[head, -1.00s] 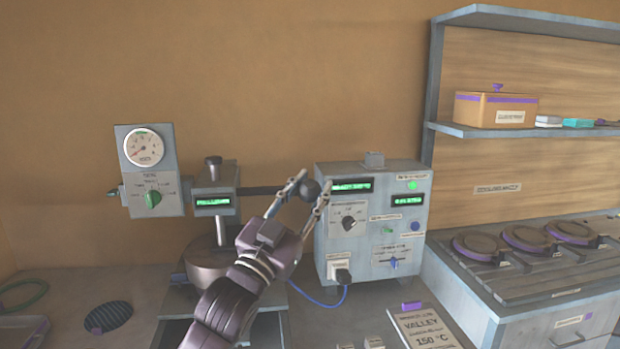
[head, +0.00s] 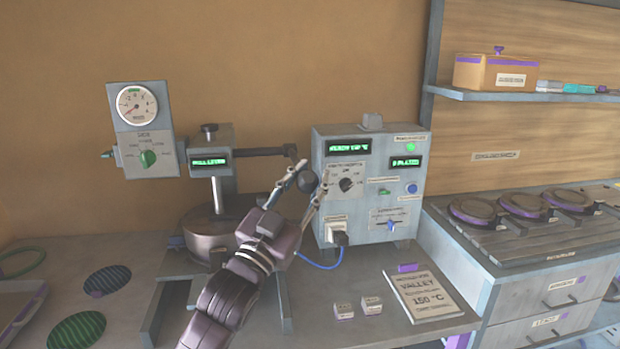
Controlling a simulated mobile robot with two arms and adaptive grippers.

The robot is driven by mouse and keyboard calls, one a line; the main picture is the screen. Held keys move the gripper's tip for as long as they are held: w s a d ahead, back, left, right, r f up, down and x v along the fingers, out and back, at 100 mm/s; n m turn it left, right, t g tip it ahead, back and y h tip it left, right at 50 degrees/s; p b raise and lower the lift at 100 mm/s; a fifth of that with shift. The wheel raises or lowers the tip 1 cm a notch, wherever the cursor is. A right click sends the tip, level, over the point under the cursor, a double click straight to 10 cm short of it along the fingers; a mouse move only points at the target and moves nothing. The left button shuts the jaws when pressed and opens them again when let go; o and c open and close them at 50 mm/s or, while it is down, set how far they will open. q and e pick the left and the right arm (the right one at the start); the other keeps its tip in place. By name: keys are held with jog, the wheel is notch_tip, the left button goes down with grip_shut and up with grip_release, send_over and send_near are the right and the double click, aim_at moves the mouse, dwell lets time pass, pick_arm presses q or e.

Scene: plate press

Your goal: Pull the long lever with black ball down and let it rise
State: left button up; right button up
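The plate press (head: 212,212) stands at the left-centre of the bench, with a round dark plate on a column. Its dark lever bar (head: 262,152) reaches right from the lit head and stays level. The black ball (head: 307,182) sits lower than that bar, right of and below its end. The lever rod between the bar and the ball is partly hidden by the left finger. My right gripper is not in view.
A control box (head: 372,190) with displays and knobs stands close right of the ball. A gauge panel (head: 142,130) is left of the press. Plate burners (head: 530,207) stand at the right.

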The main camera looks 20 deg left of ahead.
pick_arm(q)
jog(key=o, duration=0.5)
jog(key=shift+s+a+r, duration=0.1)
jog(key=shift+s+r, duration=0.1)
jog(key=shift+r, duration=0.1)
jog(key=shift+c, duration=0.2)
jog(key=shift+f, duration=0.1)
jog(key=shift+f, duration=0.15)
jog(key=shift+s+f, duration=0.15)
jog(key=shift+s, duration=0.15)
jog(key=v, duration=1.1)
jog(key=shift+s, duration=0.15)
jog(key=shift+a, duration=0.15)
